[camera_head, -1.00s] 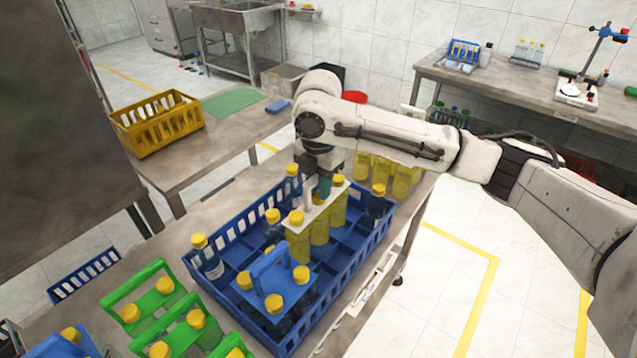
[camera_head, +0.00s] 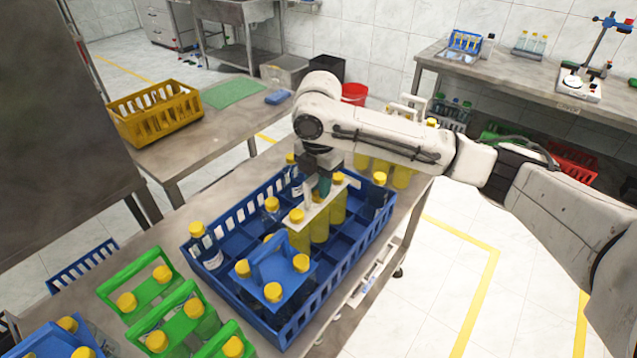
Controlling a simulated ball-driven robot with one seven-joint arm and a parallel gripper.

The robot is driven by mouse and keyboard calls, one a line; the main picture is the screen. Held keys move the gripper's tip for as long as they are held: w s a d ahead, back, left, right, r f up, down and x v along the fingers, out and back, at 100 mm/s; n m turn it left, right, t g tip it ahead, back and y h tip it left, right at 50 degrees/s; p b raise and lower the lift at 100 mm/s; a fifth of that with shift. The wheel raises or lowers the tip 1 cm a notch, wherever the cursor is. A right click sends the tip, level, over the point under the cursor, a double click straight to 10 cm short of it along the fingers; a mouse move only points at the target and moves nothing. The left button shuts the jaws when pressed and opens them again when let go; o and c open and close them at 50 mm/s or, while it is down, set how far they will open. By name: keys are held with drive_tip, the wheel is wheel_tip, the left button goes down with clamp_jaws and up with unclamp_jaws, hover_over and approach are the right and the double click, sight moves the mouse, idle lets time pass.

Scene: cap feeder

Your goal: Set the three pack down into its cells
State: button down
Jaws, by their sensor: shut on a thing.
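The three pack (camera_head: 320,228) is a white carrier with yellow bottles and yellow caps. It hangs upright over the middle of the blue crate (camera_head: 348,262), and its bottle bottoms look to be down among the cells. Whether they touch the crate floor cannot be told. My gripper (camera_head: 318,190) is shut on the carrier's top, its fingers partly hidden by my wrist. Empty cells (camera_head: 345,243) show to the right of the pack.
A blue pack (camera_head: 272,268) with yellow caps stands in the crate's near part, close to the three pack. Loose capped bottles stand at the crate's left (camera_head: 205,250) and right (camera_head: 380,195). Green packs (camera_head: 150,285) stand front left. More yellow bottles (camera_head: 402,178) stand behind the crate.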

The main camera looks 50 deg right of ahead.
drive_tip(key=shift+f+b, duration=0.35)
drive_tip(key=shift+f, duration=0.15)
idle(0.3)
drive_tip(key=c, duration=1.3)
unclamp_jaws()
drive_tip(key=o, duration=0.4)
drive_tip(key=shift+f, duration=0.1)
wheel_tip(320, 180, up, 11)
